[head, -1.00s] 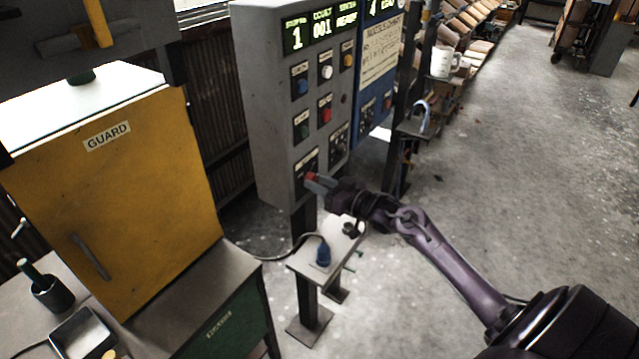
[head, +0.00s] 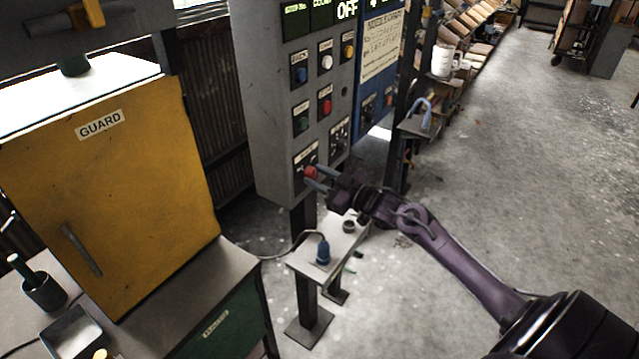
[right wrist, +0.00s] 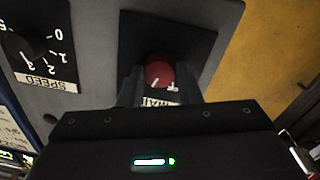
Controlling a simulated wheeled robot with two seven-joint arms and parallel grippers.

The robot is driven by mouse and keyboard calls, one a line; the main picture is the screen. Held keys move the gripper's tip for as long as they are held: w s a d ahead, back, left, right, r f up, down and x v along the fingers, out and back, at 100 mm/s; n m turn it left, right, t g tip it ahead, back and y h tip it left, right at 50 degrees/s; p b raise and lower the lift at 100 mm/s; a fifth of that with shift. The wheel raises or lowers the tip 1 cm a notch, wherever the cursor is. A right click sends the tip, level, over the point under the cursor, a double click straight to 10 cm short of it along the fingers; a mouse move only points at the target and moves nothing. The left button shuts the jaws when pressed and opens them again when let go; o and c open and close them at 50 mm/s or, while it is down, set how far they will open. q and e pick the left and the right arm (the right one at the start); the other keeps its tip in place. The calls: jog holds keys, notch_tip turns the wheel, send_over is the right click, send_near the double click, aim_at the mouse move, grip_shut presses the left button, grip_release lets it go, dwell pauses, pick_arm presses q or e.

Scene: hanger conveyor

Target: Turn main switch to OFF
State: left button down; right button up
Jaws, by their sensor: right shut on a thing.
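The main switch (head: 310,172) is a red knob on a dark plate, low on the front of the grey control panel (head: 276,110). It also shows as a round red knob (right wrist: 159,70) in the right wrist view, with its label partly hidden by my gripper. My right gripper (head: 316,178) is at the knob, its fingers shut on it. My left gripper is not in view.
A yellow guard door (head: 120,200) stands at the left above a green bench. A small stand (head: 330,250) with a blue connector is below the panel. A speed dial (right wrist: 35,45) sits beside the switch.

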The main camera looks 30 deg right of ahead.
jog(key=n+b, duration=0.1)
jog(key=n, duration=0.1)
jog(key=n+b, duration=0.3)
jog(key=n, duration=0.1)
jog(key=shift+f+n+b, duration=0.3)
jog(key=shift+n+b, duration=0.05)
jog(key=shift+n, duration=0.05)
jog(key=n+b, duration=0.3)
jog(key=n, duration=0.1)
jog(key=shift+d+r+n+y+b, duration=0.1)
jog(key=shift+n+y+b, duration=0.25)
jog(key=shift+n+y, duration=0.05)
jog(key=shift+r+n+b, duration=0.1)
jog(key=shift+n+b, duration=0.4)
jog(key=shift+n, duration=0.2)
jog(key=o, duration=1)
jog(key=shift+c, duration=0.2)
